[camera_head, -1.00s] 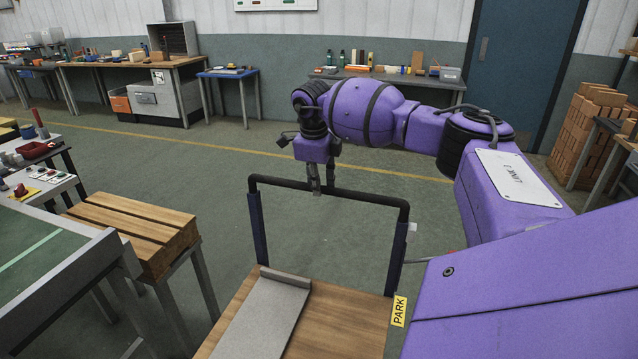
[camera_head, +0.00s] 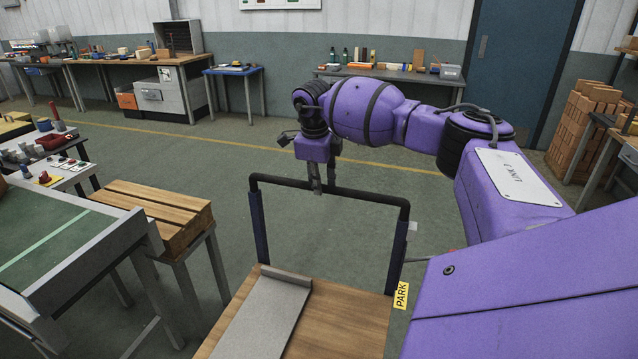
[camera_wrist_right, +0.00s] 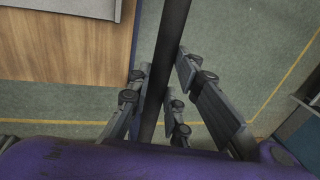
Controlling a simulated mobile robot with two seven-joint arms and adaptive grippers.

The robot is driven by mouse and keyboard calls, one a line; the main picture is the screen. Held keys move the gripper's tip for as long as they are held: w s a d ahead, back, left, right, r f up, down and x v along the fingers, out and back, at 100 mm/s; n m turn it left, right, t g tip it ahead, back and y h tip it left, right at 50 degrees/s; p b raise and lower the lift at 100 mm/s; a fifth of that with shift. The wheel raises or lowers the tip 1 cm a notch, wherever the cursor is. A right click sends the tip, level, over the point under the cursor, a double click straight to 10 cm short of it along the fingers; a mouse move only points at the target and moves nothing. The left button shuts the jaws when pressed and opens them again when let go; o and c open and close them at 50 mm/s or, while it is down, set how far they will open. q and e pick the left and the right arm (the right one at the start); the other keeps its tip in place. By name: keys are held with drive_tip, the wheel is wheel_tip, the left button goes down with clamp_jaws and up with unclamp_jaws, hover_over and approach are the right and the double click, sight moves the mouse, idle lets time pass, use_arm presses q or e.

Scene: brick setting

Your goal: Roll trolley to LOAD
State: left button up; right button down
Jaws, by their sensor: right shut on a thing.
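The trolley has a wooden deck (camera_head: 345,318) and a black push handle (camera_head: 365,196) on two dark blue posts. A grey plate (camera_head: 262,318) with a raised far lip lies on the left of the deck. My right gripper (camera_head: 324,187) is shut on the handle's top bar, left of its middle. In the right wrist view the dark bar (camera_wrist_right: 166,75) runs between the fingers, beside the deck (camera_wrist_right: 65,55). A yellow PARK sign (camera_head: 401,295) shows at the deck's right edge, partly near my arm. No LOAD mark is in view. My left gripper is not in view.
A wooden slatted stack (camera_head: 160,205) on a metal stand and a green-topped table (camera_head: 45,240) stand close on the left. Workbenches (camera_head: 135,62) line the back wall. Bricks (camera_head: 585,125) are stacked at right. Open floor with a yellow line (camera_head: 240,137) lies beyond the handle.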

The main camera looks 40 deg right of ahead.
drive_tip(key=shift+a+f, duration=0.2)
drive_tip(key=shift+a, duration=0.1)
drive_tip(key=c, duration=1.6)
unclamp_jaws()
drive_tip(key=shift+s+r, duration=0.1)
drive_tip(key=shift+r, duration=0.15)
drive_tip(key=v, duration=1.1)
drive_tip(key=shift+r, duration=0.4)
